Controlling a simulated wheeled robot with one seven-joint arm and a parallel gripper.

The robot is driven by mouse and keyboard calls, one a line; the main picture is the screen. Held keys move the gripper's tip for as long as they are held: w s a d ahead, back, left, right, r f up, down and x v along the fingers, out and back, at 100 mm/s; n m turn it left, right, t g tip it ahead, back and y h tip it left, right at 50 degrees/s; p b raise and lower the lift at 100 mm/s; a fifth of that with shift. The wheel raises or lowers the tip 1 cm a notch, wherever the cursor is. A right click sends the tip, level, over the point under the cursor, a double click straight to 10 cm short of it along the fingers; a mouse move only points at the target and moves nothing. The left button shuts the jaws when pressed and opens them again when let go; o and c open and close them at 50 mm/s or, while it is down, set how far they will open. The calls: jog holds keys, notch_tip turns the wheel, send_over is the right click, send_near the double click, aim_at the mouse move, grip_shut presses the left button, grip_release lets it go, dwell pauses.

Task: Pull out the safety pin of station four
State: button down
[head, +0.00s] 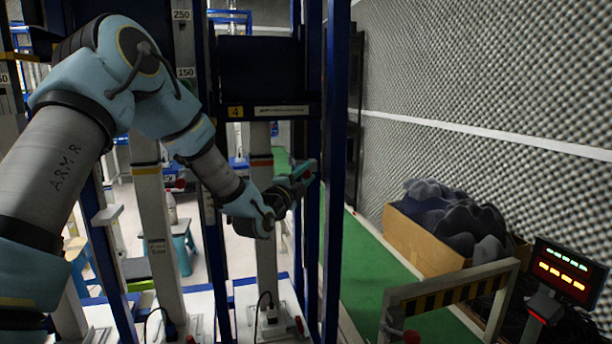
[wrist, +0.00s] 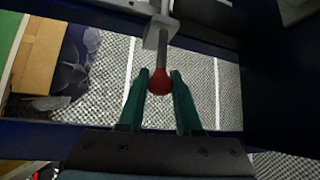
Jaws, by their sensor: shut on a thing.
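The safety pin (wrist: 161,52) shows in the wrist view as a grey rod with a round red knob (wrist: 159,83). Its far end meets a light grey bracket (wrist: 153,33); how deep it sits there I cannot tell. My gripper (wrist: 160,75) has its two teal fingers closed on either side of the red knob. The pin is mostly hidden there by my gripper and the post.
Blue uprights (head: 335,150) stand close to the right of my gripper. A grey column (head: 265,235) stands below it. A cardboard box of dark foam (head: 430,240), a striped barrier (head: 450,295) and a lit panel (head: 566,271) are at the right.

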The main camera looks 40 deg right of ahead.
jog(key=s, duration=0.1)
jog(key=s+a+b, duration=0.1)
jog(key=s+b, duration=0.1)
jog(key=s, duration=0.1)
jog(key=shift+a, duration=0.25)
jog(key=c, duration=0.6)
grip_release()
jog(key=b+v, duration=0.3)
jog(key=v, duration=0.7)
jog(key=shift+s+a, duration=0.2)
jog(key=shift+a, duration=0.15)
